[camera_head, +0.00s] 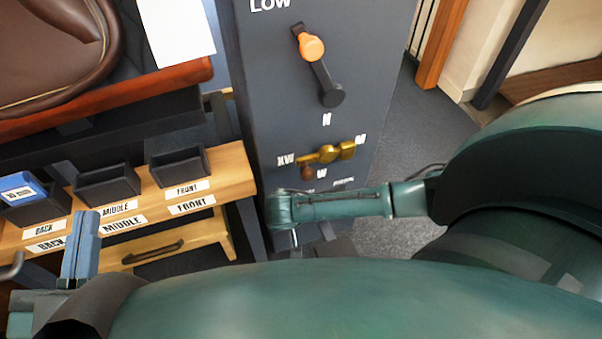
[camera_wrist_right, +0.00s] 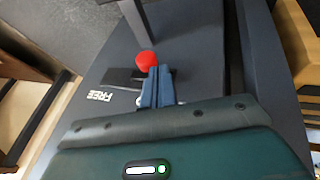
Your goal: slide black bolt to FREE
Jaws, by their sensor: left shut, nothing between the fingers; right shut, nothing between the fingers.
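In the right wrist view, a black bolt (camera_wrist_right: 120,77) lies across a dark grey panel, beside the white label FREE (camera_wrist_right: 99,96). A red round knob (camera_wrist_right: 145,60) shows just beyond the fingertips of my right gripper (camera_wrist_right: 154,72). The right gripper's blue fingers are shut together and overlap the bolt in the picture; I cannot tell whether they touch it. In the head view the bolt is hidden behind my right arm. My left gripper (camera_head: 88,217) is shut and empty at the lower left, in front of the wooden shelf.
The panel (camera_head: 270,90) also carries an orange-knobbed lever (camera_head: 311,48) and a brass piece (camera_head: 328,153). A wooden shelf (camera_head: 230,168) holds several black bins, with a blue box (camera_head: 20,187) in the left one. A brown saddle (camera_head: 50,45) is at upper left. Grey floor is open right of the panel.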

